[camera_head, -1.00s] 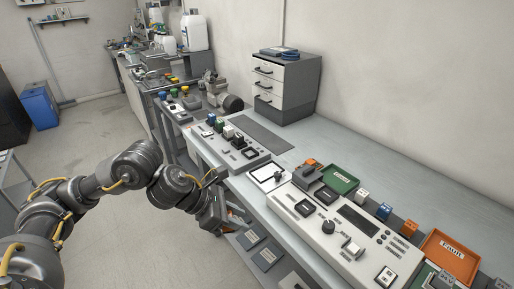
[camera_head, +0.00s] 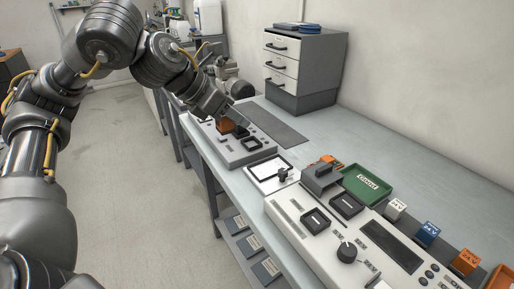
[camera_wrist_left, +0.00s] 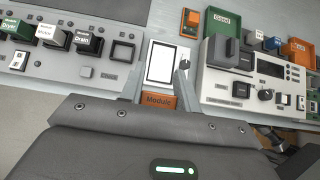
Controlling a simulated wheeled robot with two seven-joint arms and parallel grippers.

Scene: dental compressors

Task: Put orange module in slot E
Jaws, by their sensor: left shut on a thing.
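My left gripper (camera_head: 228,116) is shut on the orange module (camera_head: 226,126), held near the far-left grey panel (camera_head: 232,155). In the left wrist view the orange module (camera_wrist_left: 160,102), marked "Module", sits between the fingers (camera_wrist_left: 158,92). That view shows the grey panel (camera_wrist_left: 70,70) to the left, with several labelled modules and an empty square dark-framed slot (camera_wrist_left: 123,53). The dark-framed slot also shows in the head view (camera_head: 255,143). I cannot read a letter E on any slot. My arm hides part of the grey panel in the head view. My right gripper is not in view.
A white-faced tablet (camera_head: 270,172) lies between the grey panel and the white console (camera_head: 300,222). A green tray (camera_head: 367,186) and several small modules stand behind the console. A drawer cabinet (camera_head: 303,65) is at the back. The bench behind the tablet (camera_head: 310,140) is clear.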

